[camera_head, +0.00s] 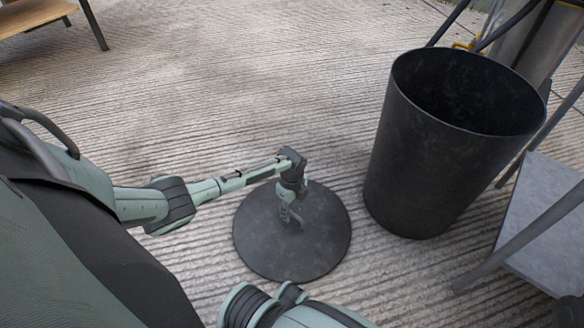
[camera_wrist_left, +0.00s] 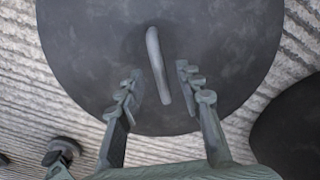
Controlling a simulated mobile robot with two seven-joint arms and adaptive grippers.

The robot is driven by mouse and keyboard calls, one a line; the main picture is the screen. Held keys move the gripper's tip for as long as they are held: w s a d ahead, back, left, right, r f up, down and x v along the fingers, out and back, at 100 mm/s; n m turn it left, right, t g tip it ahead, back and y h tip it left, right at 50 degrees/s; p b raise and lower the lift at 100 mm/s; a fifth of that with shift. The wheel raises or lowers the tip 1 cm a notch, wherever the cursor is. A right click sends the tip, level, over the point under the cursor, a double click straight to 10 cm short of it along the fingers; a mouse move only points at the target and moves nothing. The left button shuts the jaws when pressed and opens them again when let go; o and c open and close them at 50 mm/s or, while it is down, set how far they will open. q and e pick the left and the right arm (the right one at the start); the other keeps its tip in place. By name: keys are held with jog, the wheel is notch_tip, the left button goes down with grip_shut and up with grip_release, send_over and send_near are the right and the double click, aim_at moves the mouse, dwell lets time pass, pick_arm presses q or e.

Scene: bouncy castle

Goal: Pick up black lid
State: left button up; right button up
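The black lid (camera_head: 268,252) is a round dark disc lying flat on the ridged ground in the head view. It also fills much of the left wrist view (camera_wrist_left: 90,50). A curved grey handle (camera_wrist_left: 157,62) rises from its middle. My left gripper (camera_head: 291,222) is above the lid, pointing down. In the left wrist view its fingers (camera_wrist_left: 160,84) are spread on either side of the handle, with a gap on both sides. In the head view the gripper covers the handle.
A tall, open black bin (camera_head: 415,165) stands right of the lid. A grey metal-framed table (camera_head: 545,215) is at the right edge. A wooden table (camera_head: 35,14) is at the top left. The ground behind the lid is clear.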

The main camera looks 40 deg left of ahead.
pick_arm(q)
jog(key=shift+f, duration=0.2)
dwell(0.3)
grip_shut()
dwell(0.3)
